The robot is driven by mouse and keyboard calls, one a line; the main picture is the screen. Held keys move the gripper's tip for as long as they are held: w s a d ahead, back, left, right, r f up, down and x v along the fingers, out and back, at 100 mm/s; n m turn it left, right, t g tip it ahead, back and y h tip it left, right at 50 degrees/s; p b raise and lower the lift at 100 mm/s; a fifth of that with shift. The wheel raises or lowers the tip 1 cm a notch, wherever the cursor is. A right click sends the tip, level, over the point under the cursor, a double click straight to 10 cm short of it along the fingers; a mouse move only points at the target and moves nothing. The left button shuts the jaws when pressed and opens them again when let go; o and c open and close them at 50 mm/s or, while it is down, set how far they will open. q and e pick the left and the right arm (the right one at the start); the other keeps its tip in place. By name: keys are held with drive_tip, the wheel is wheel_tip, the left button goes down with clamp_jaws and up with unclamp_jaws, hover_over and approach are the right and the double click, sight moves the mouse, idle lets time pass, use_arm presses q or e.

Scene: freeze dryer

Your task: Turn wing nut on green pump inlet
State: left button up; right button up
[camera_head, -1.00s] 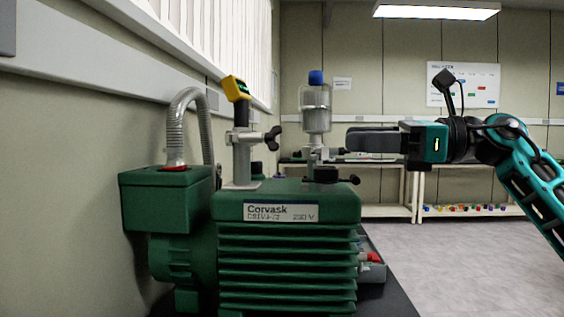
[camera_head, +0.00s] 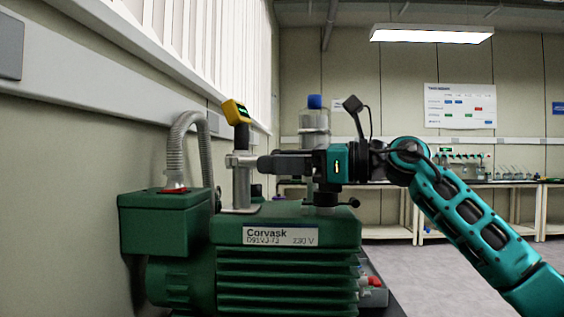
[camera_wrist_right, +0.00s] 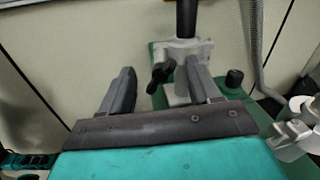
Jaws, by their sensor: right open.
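The green pump (camera_head: 190,225) stands at the left of the head view. A grey metal inlet post (camera_head: 242,187) rises from its top, with a clamp (camera_head: 240,160) around it. The dark wing nut (camera_wrist_right: 162,74) sits on the clamp's side in the wrist view. It is hidden behind my gripper in the head view. My right gripper (camera_head: 265,164) is level and points left at the clamp. In the wrist view its open fingers (camera_wrist_right: 160,72) lie on either side of the wing nut, and I cannot tell whether they touch it. My left gripper is not in view.
A clear bottle with a blue cap (camera_head: 315,102) stands behind my gripper. A corrugated grey hose (camera_head: 176,150) rises at the left near the wall. Benches (camera_head: 385,200) line the back wall.

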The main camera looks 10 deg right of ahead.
clamp_jaws()
idle(0.6)
